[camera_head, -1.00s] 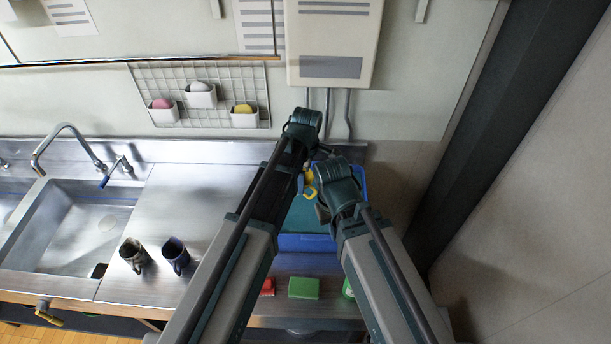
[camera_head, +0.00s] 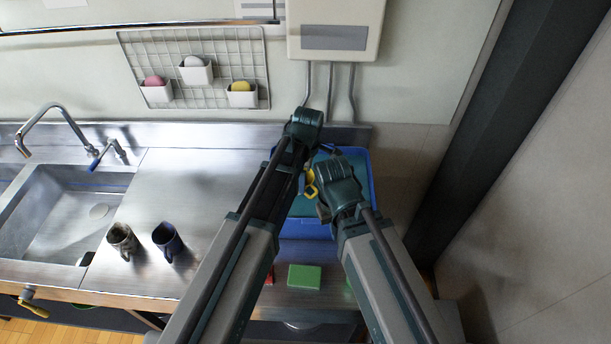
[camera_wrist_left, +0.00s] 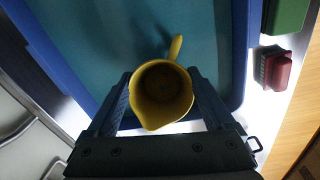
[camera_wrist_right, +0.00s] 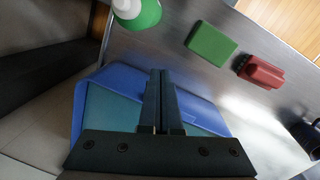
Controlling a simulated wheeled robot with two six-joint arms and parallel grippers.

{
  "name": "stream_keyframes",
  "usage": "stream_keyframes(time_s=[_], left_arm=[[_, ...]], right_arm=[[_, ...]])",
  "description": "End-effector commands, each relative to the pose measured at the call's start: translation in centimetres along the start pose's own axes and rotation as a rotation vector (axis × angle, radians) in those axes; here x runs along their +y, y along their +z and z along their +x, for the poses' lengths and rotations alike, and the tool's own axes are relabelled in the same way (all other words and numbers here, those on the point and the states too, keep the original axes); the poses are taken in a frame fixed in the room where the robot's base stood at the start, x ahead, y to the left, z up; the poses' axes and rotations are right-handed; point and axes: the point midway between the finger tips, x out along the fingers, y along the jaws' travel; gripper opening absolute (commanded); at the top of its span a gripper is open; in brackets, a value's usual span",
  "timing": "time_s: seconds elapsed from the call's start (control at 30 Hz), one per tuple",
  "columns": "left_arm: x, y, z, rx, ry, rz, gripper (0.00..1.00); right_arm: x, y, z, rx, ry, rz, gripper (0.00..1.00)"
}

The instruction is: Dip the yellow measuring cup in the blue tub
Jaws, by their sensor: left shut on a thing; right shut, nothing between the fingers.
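The blue tub (camera_head: 306,229) stands on the steel counter, partly hidden behind my two arms. It holds a flat teal surface that looks like water. The yellow measuring cup (camera_head: 310,184) shows only in part between my grippers in the head view. In the left wrist view the cup (camera_wrist_left: 161,92) sits between the fingers of my left gripper (camera_wrist_left: 162,90), which is shut on it, with the tub (camera_wrist_left: 78,82) behind it. My right gripper (camera_wrist_right: 163,75) is shut and empty, over the tub (camera_wrist_right: 92,95) in the right wrist view.
A green sponge (camera_head: 304,276) and a red item (camera_wrist_right: 261,72) lie in front of the tub. A green-and-white bottle (camera_wrist_right: 137,12) stands close by. Two dark mugs (camera_head: 122,240) (camera_head: 168,240) stand near the sink (camera_head: 70,215). The counter left of my arms is largely clear.

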Motion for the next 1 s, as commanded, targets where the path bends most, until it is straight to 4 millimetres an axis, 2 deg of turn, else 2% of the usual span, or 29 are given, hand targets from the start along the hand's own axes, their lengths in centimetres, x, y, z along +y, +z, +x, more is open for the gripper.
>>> stream_keyframes(time_s=[0.03,0.53,0.7,1.0], left_arm=[[-0.1,0.0,1.0,0.000,0.000,0.000,0.33],[-0.4,0.2,5.6,0.000,0.000,0.000,0.33],[-0.5,0.3,6.2,0.000,0.000,0.000,0.33],[-0.5,0.3,6.2,0.000,0.000,0.000,0.33]], right_arm=[[-0.1,-0.1,1.0,0.000,0.000,0.000,0.00],[-0.5,-0.3,5.6,0.000,0.000,0.002,0.00],[-0.6,-0.4,6.2,0.000,0.000,0.003,0.00],[-0.6,-0.4,6.2,0.000,0.000,0.003,0.00]])
